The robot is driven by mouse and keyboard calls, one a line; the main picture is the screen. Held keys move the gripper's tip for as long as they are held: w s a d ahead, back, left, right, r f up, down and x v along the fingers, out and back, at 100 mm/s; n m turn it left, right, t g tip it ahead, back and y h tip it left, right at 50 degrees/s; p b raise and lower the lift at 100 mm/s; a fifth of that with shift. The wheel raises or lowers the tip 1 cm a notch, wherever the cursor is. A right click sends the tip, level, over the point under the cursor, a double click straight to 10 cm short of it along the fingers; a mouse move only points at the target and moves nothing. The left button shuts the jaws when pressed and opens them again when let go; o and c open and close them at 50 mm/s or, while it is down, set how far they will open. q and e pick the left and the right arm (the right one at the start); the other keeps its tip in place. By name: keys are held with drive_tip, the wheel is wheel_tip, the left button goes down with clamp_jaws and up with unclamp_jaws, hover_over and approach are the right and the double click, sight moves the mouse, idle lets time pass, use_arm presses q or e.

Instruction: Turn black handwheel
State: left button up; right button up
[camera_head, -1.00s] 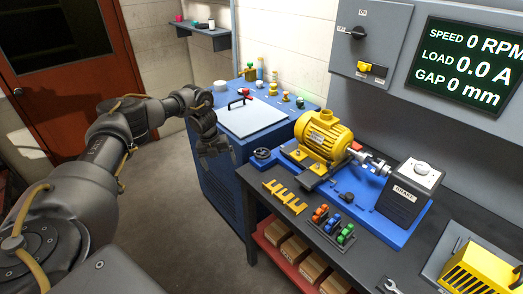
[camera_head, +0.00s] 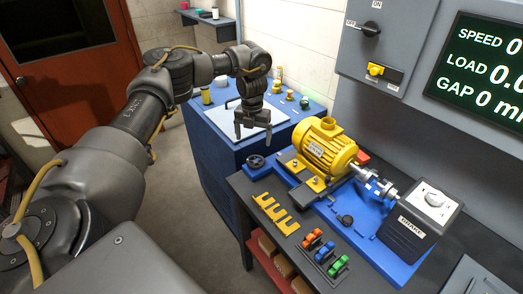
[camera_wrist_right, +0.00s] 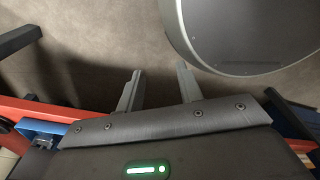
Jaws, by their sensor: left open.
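My left gripper (camera_head: 253,132) is open and empty. The right gripper is not in the head view.
A grey brake box (camera_head: 418,222) stands at the right of the base plate. Yellow forked pieces (camera_head: 275,213) and coloured clips (camera_head: 325,251) lie in front on the dark bench. A blue cabinet (camera_head: 215,165) stands behind the left gripper. A grey rounded body (camera_wrist_right: 250,30) shows in the right wrist view.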

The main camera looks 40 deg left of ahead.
sight(255, 161)
use_arm(q)
wheel_tip(255, 161, down, 4)
drive_tip(key=shift+r, duration=0.2)
drive_tip(key=f, duration=0.4)
drive_tip(key=f+b, duration=0.1)
drive_tip(key=shift+w+f, duration=0.3)
drive_tip(key=shift+f, duration=0.4)
drive_tip(key=shift+s+f, duration=0.1)
drive_tip(key=shift+f, duration=0.25)
drive_tip(key=c, duration=1)
drive_tip(key=shift+o, duration=0.2)
use_arm(e)
drive_tip(key=shift+s+d+f, duration=0.2)
drive_tip(key=shift+s+f, duration=0.25)
drive_tip(key=shift+f, duration=0.2)
